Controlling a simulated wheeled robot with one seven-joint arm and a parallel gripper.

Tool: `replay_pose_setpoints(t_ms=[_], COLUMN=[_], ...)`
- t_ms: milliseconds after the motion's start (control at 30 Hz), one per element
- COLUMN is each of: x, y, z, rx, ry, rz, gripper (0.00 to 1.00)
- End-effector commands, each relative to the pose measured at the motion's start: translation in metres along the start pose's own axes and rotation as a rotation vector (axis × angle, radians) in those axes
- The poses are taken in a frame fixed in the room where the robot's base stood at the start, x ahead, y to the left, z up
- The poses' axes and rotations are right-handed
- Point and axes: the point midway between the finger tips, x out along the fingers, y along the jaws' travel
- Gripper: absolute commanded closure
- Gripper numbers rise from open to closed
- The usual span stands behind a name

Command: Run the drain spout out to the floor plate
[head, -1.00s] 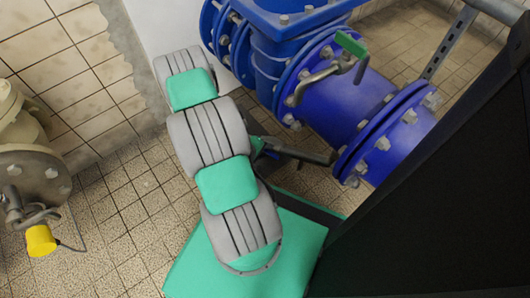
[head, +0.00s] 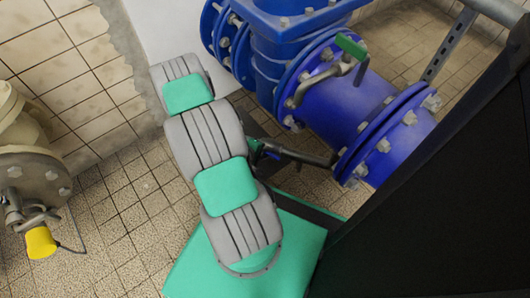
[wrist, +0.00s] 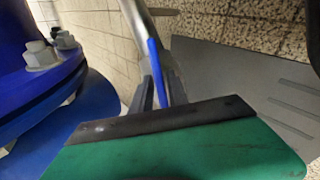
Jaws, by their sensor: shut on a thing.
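The drain spout appears to be the grey metal pipe (wrist: 137,28) in the wrist view, with a narrow blue bar (wrist: 155,65) beside it. My gripper (wrist: 161,90) has its dark fingers closed around this blue bar. In the head view a dark grey pipe (head: 307,157), probably the same spout, sticks out beneath the blue pipework; my arm hides most of the gripper there. A grey plate with narrow slots (wrist: 235,70) lies at the right in the wrist view; I cannot tell for sure that it is the floor plate.
Large blue flanged pipework (head: 335,105) stands close beside the gripper; its bolted flange (wrist: 40,55) fills the wrist view's left. A valve lever with a green grip (head: 350,46) sits above. A cream pipe with a yellow cap (head: 40,242) stands left. Tiled floor (head: 115,215) is open between.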

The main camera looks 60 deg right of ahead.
Motion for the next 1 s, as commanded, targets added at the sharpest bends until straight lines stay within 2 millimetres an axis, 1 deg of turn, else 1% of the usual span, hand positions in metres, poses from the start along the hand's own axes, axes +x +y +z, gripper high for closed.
replay_pose_setpoints(t_ms=[33, 133, 400, 433, 567, 900, 1000], x=[0.0001, 0.0, -0.0001, -0.0001, 0.0, 0.0001, -0.0001], y=[-0.003, -0.0019, -0.0009, -0.0009, -0.0007, -0.0004, 0.0008], z=[-0.0007, -0.0005, -0.0004, -0.0004, -0.0002, 0.0002, 0.0004], rx=[-0.078, -0.188, -0.205, -0.205, -0.204, -0.2, -0.151], ry=[0.002, 0.002, 0.001, 0.001, 0.001, 0.0, -0.001], rz=[0.022, 0.059, 0.065, 0.065, 0.065, 0.064, 0.049], gripper=[1.0, 1.0, 1.0, 0.79, 0.68, 0.67, 0.67])
